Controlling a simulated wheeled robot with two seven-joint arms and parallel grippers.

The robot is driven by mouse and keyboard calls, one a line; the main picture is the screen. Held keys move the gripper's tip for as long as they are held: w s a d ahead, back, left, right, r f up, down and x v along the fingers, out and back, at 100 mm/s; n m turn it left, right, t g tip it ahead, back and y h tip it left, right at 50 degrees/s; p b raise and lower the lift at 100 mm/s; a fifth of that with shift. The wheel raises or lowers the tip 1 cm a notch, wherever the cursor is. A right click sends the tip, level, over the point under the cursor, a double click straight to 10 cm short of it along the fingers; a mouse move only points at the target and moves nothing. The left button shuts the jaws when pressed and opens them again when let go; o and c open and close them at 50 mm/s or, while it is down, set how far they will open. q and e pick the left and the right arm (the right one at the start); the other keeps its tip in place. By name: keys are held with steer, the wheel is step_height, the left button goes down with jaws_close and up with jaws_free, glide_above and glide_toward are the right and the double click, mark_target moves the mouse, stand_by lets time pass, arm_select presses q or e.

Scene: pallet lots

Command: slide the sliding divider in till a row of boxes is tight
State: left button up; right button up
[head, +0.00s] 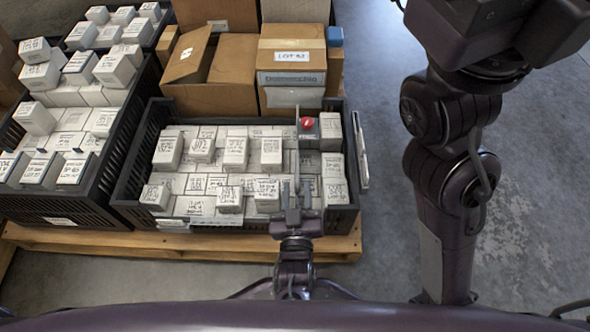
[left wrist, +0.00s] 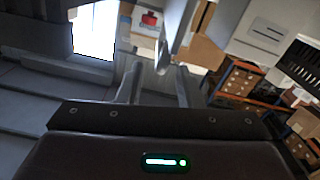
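The black crate (head: 131,165) holds rows of white labelled boxes (head: 235,152). The sliding divider (head: 297,150), a thin grey plate, stands across the crate right of the middle, with boxes on both sides. Some gaps show among the boxes. My left gripper (head: 294,195) is at the divider's near end. In the left wrist view its two fingers (left wrist: 158,88) are apart, with the grey divider (left wrist: 172,30) between them; a gap shows, and I cannot see contact on both sides. My right arm rises at the right; its fingers are out of view.
A red knob (head: 307,122) sits on a small block by the divider's far end. Brown cartons (head: 230,65) stand behind the crate. Another filled crate (head: 90,205) is close on the left. The wooden pallet (head: 200,245) lies beneath; grey floor (head: 390,100) is clear at right.

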mark_target(297, 179)
arm_select(q)
steer(key=w+b, duration=0.2)
steer(key=w, duration=0.4)
steer(key=shift+w, duration=0.25)
jaws_close()
